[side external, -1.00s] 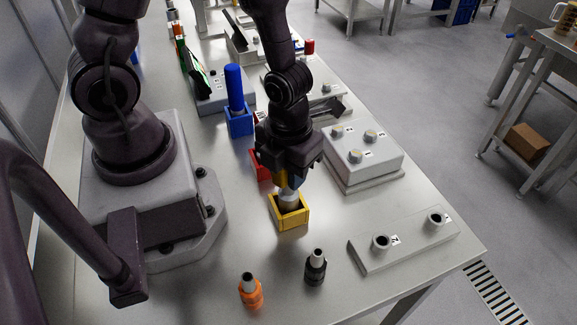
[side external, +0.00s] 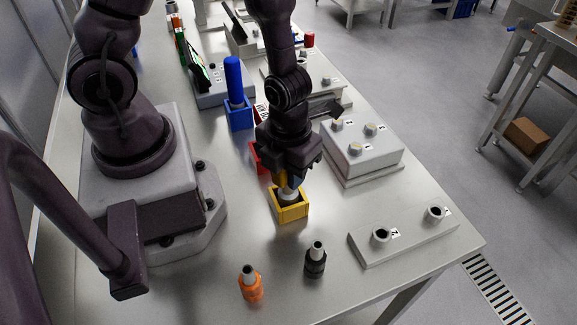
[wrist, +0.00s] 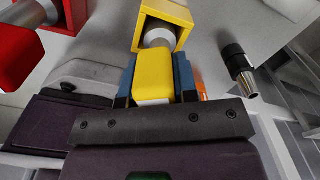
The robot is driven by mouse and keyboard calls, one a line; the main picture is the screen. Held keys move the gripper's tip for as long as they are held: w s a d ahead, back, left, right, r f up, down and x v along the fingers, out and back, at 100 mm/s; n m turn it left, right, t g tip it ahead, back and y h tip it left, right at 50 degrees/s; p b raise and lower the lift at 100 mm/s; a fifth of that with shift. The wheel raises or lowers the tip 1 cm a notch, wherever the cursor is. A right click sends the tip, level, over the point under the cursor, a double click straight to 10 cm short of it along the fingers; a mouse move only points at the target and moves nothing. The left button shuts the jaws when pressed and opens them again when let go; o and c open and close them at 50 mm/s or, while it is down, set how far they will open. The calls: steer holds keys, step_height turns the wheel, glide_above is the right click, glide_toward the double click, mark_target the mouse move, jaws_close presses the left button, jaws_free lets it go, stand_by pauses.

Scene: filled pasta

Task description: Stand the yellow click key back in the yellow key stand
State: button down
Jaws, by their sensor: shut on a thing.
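My gripper (side external: 289,180) is shut on the yellow click key (wrist: 153,75), with its blue fingers on both sides of the yellow handle in the wrist view. The key's grey shaft (side external: 288,192) points down at the yellow key stand (side external: 290,214), an open-topped square box on the table. The shaft's lower part is at the stand's opening; how deep it sits is hard to tell. The stand also shows in the wrist view (wrist: 182,12), just beyond the grey shaft end. The handle is mostly hidden by my gripper in the side view.
The blue stand (side external: 239,118) holds a blue key. A red stand (side external: 258,160) is partly hidden behind my gripper. A grey knob box (side external: 365,155) is to the right. Orange (side external: 251,285) and black (side external: 316,262) connectors stand in front, beside a two-socket plate (side external: 405,240).

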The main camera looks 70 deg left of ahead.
stand_by(0.3)
steer(key=c, duration=0.8)
jaws_free()
